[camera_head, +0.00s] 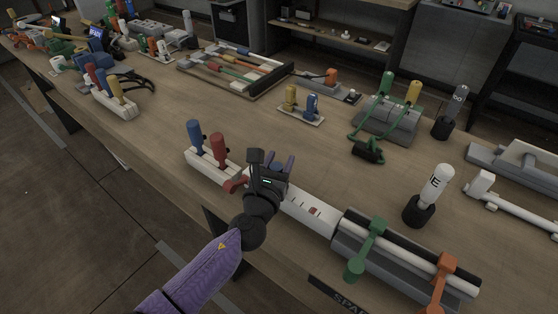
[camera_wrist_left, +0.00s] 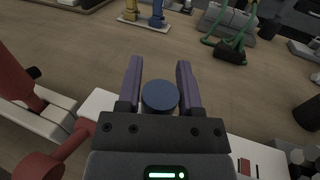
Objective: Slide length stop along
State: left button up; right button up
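The length stop seems to be the piece with a round blue knob (camera_wrist_left: 160,96) in the left wrist view. The knob fills the space between the purple fingers of my left gripper (camera_wrist_left: 158,84), with no clear gap at either side. In the head view my left gripper (camera_head: 272,160) is over the white rail (camera_head: 306,212) and hides the knob and the stop's body. Red marks show on the rail to the right of the gripper. My right gripper is not in view.
A red lever (camera_head: 236,184) and upright blue (camera_head: 195,137) and red (camera_head: 218,150) handles stand close left of the gripper. Green (camera_head: 366,248) and orange (camera_head: 440,280) clamps sit at the rail's right end. A dark-based white cylinder (camera_head: 437,184) stands behind; bare tabletop lies beyond the rail.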

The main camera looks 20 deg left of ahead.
pick_arm(q)
grip_shut()
dwell(1.1)
